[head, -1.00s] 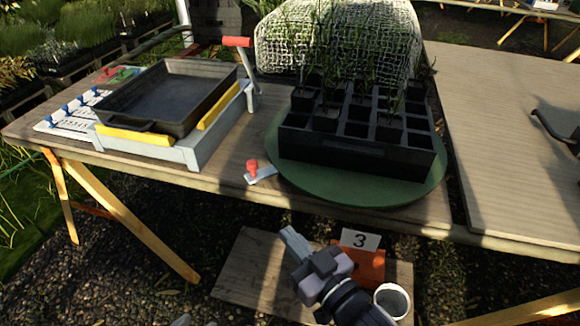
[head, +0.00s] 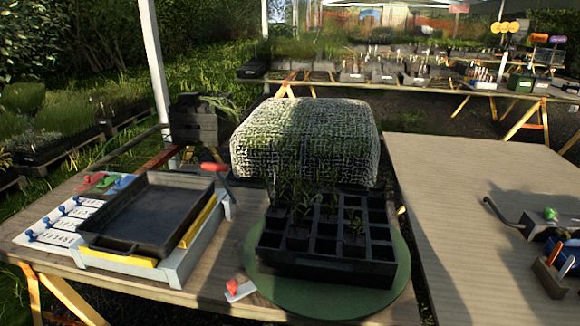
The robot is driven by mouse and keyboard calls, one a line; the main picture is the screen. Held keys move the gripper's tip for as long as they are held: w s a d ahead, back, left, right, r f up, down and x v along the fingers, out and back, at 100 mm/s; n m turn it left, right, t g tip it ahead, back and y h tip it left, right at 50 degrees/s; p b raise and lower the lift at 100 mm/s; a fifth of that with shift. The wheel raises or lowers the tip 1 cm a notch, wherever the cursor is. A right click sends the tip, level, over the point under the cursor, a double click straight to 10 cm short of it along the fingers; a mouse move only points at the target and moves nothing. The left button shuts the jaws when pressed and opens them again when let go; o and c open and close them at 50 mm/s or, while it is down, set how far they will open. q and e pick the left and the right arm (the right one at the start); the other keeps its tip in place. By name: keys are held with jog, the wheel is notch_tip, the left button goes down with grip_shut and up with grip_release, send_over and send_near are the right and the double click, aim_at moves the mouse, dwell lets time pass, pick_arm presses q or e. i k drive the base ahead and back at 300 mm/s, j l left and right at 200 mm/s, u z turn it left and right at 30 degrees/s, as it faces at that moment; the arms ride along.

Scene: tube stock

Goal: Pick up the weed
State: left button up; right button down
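A black cell tray (head: 322,268) stands on a round green board (head: 402,290) on the wooden table. Several of its cells hold pots with thin, grassy green plants (head: 300,200), mostly in the left and middle columns. Cells on the right look empty. I cannot tell which plant is the weed; the leaves overlap and are small. Neither of my grippers is in this view.
A shallow black tray (head: 150,210) with a grey and yellow frame stands left of the cell tray. A mesh-covered block (head: 306,145) is behind. The right tabletop (head: 470,190) is largely clear.

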aim_at(383, 194)
jog(key=k+l, duration=0.8)
jog(key=i+l, duration=0.75)
jog(key=l, duration=0.15)
